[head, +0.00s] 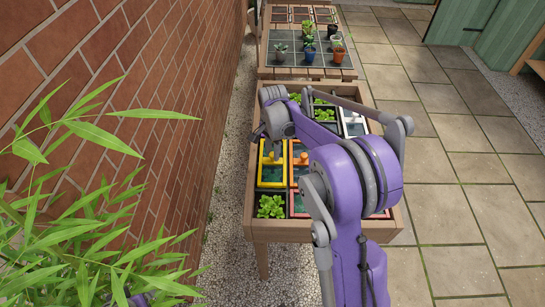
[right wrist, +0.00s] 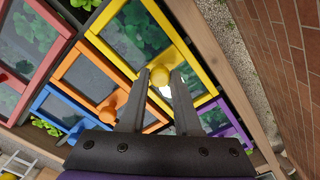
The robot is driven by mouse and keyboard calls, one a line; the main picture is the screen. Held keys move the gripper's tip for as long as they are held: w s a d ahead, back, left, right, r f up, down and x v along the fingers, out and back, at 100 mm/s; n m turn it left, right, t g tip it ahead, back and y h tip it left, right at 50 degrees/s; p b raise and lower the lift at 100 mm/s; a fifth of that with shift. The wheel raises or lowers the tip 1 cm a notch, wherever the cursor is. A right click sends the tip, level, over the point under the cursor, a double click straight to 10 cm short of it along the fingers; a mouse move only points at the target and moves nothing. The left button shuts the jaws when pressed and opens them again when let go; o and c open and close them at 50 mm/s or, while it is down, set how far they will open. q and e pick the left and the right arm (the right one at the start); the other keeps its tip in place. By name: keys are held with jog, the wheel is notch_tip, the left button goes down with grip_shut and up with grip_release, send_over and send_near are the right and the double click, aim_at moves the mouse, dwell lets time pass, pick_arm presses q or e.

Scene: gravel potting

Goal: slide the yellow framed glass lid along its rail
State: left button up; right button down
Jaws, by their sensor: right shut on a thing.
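The yellow framed glass lid (head: 272,185) lies over the left column of the planter in the head view. In the right wrist view its yellow frame (right wrist: 172,32) runs diagonally around a dark pane, with green leaves under the glass. Its round yellow knob (right wrist: 160,75) sits between the fingertips. My right gripper (right wrist: 160,82) is shut on this knob. In the head view the right gripper (head: 268,146) is at the lid's far end, and my purple arm hides much of the planter. My left gripper is not in view.
An orange framed lid (head: 299,154) lies right beside the yellow one; its orange knob (right wrist: 107,107) is close to the fingers. A purple frame (right wrist: 236,124) and a blue frame (right wrist: 48,98) are nearby. The brick wall (head: 150,110) stands left of the wooden planter (head: 255,228).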

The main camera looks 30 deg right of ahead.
aim_at(272, 156)
jog(key=c, duration=0.6)
grip_release()
notch_tip(272, 156, up, 11)
dwell(0.4)
jog(key=s+a+r+n+t, duration=0.25)
jog(key=s+a+n, duration=0.5)
jog(key=s, duration=0.45)
jog(key=s+a+f+n+t, duration=0.1)
jog(key=s+a+f+n, duration=0.1)
jog(key=s, duration=0.4)
jog(key=s+a+f+n+t, duration=0.2)
jog(key=s+a+f+n, duration=0.1)
jog(key=s+f+n, duration=0.2)
jog(key=shift+s+a+n+p, duration=0.15)
jog(key=shift+s+n+p, duration=0.25)
jog(key=shift+s, duration=0.3)
